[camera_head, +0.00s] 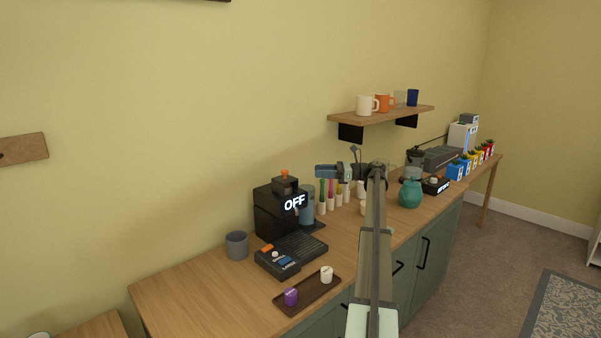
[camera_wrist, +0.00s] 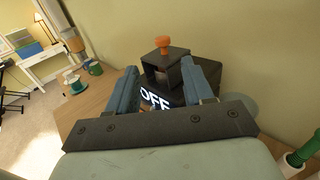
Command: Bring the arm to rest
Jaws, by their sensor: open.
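My arm (camera_head: 375,235) reaches up over the wooden counter from the lower right in the head view. My gripper (camera_head: 322,171) is at its far end, held in the air above the counter and pointing left. In the wrist view my gripper (camera_wrist: 159,68) shows two blue fingers spread apart with nothing held between them. Beyond the fingers stands a black machine (camera_wrist: 172,65) with an orange knob and a lit "OFF" sign. The same black machine (camera_head: 272,213) shows in the head view, to the left of and below the gripper.
The counter (camera_head: 190,285) is bare at its left end. A grey cup (camera_head: 237,246), a dark tray (camera_head: 290,305) with two small pieces and a teal pot (camera_head: 410,194) stand on it. Several coloured-handled items stand below the gripper. A wall shelf (camera_head: 385,114) holds mugs.

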